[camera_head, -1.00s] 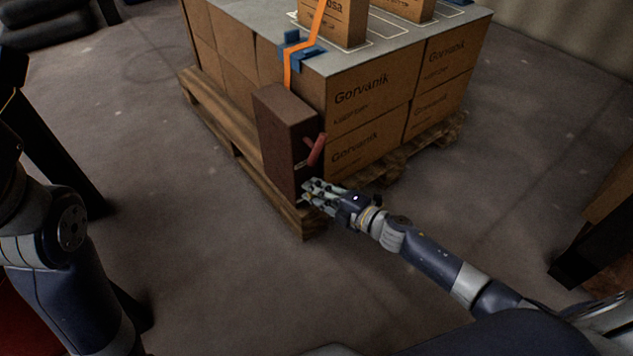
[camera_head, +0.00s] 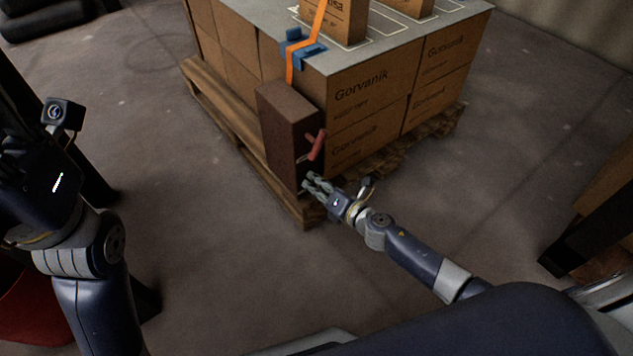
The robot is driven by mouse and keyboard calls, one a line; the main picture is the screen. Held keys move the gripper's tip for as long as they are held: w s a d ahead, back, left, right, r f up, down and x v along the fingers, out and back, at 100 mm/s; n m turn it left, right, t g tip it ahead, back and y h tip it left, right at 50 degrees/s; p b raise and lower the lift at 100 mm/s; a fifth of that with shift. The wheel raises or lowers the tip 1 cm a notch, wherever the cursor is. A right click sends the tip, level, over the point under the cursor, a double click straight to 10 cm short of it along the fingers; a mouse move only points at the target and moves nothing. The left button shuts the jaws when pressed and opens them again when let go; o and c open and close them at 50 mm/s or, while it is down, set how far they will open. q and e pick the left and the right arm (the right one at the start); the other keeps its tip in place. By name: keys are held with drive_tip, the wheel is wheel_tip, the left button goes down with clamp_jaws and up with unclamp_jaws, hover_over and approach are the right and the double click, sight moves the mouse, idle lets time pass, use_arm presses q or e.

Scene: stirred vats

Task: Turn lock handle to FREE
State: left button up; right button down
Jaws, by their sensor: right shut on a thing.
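A tall dark brown box (camera_head: 286,128) stands against the near corner of the stacked cartons. A red handle (camera_head: 317,145) sticks out from its right face, tilted, its upper end to the right. A small pale mark shows below it; I cannot read it. My right gripper (camera_head: 309,182) is at the lower right edge of the brown box, below the red handle and apart from its visible part. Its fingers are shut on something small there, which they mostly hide. My left arm (camera_head: 90,270) stands at the left; its fingertips do not show.
The cartons (camera_head: 370,95) rest on a wooden pallet (camera_head: 225,115). An orange strap (camera_head: 318,22) runs over a blue corner piece (camera_head: 301,48) above the brown box. Bare floor (camera_head: 200,240) lies in front. A dark post (camera_head: 590,235) stands at the right.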

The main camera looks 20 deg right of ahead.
drive_tip(key=shift+s+d+f+n, duration=0.15)
drive_tip(key=shift+f+n, duration=0.15)
drive_tip(key=shift+f, duration=0.05)
idle(0.4)
drive_tip(key=c, duration=1.6)
unclamp_jaws()
drive_tip(key=shift+h, duration=0.3)
drive_tip(key=shift+r, duration=0.15)
drive_tip(key=v, duration=1.1)
drive_tip(key=shift+s+d+r, duration=0.1)
drive_tip(key=shift+s+d, duration=0.15)
drive_tip(key=shift+s, duration=0.1)
